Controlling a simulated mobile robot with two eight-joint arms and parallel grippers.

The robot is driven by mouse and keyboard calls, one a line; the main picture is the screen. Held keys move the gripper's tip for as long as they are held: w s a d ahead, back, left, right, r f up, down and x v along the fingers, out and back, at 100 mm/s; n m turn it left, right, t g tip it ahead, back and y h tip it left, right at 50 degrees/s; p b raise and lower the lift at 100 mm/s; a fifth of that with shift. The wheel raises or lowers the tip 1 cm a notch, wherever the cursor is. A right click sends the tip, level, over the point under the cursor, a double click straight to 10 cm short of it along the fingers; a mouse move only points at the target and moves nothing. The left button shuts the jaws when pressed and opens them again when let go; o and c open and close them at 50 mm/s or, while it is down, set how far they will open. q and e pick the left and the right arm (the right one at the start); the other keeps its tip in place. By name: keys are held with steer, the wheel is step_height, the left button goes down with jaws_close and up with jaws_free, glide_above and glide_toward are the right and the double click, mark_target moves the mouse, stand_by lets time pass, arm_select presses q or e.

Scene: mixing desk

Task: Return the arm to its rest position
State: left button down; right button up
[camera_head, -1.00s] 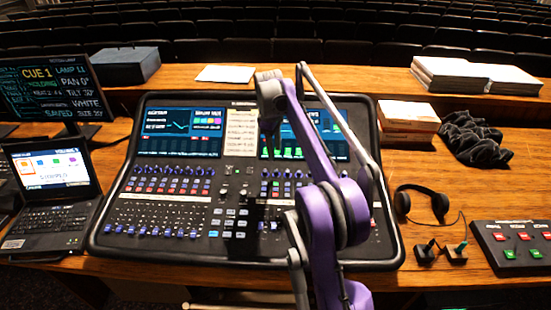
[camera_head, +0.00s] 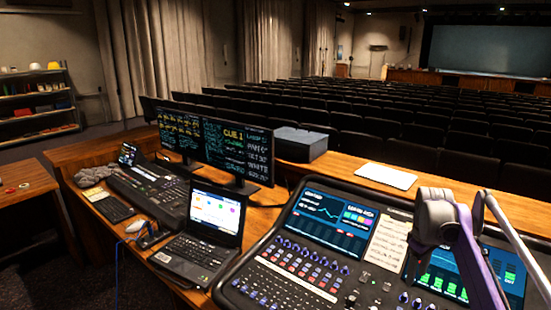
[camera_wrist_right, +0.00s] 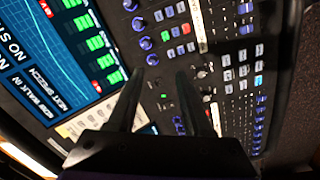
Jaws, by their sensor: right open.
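My right arm, purple and grey, comes in at the lower right of the head view, its wrist above the mixing desk (camera_head: 262,283). In the right wrist view my right gripper (camera_wrist_right: 158,84) has its two dark fingers apart with nothing between them. It points down over the desk's knobs and buttons (camera_wrist_right: 172,37). Whether the fingertips touch the panel is hard to tell, but they seem above it. My left gripper is not in view.
An open laptop (camera_head: 215,212) stands left of the desk, with two monitors (camera_head: 222,150) behind it. A dark box (camera_head: 301,143) and white papers (camera_head: 387,177) lie on the ledge behind. A smaller console (camera_head: 150,190) and keyboard (camera_head: 103,206) are farther left.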

steer(key=s+a+m+t, duration=0.1)
steer(key=s+a+t, duration=0.1)
steer(key=s+a, duration=0.6)
steer(key=s+a+f+m+t, duration=0.1)
steer(key=s+a+f+m, duration=0.1)
steer(key=s+a+f, duration=0.4)
steer(key=s+a+f+m+t, duration=0.2)
steer(key=s+a+f, duration=0.4)
steer(key=s+a, duration=0.3)
steer(key=s, duration=0.4)
steer(key=shift+f+y, duration=0.3)
steer(key=shift+y, duration=0.1)
steer(key=shift+a, duration=0.1)
steer(key=shift+s, duration=0.1)
